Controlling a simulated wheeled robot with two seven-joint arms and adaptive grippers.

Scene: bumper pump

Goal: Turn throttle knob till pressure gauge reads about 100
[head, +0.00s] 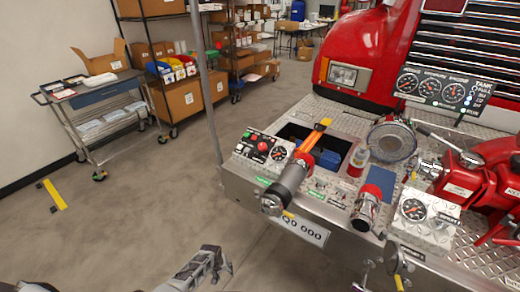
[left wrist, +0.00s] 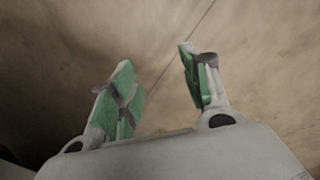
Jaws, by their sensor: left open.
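A small control panel (head: 259,147) with a round red knob (head: 263,146) sits at the left end of the truck's bumper. A round black-faced pressure gauge (head: 278,154) is beside the knob on the same panel. Its reading is too small to tell. My left gripper (head: 219,262) is at the bottom of the head view, over the floor, in front of and below the bumper, apart from the panel. In the left wrist view the gripper (left wrist: 155,57) is open and empty, its green-padded fingers spread above bare floor. My right gripper is not in view.
A nozzle with an orange handle (head: 310,141) lies across the bumper right of the panel. A grey post (head: 207,85) stands at the bumper's left corner. Another gauge (head: 413,209) is farther right. A cart (head: 95,100) stands back left.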

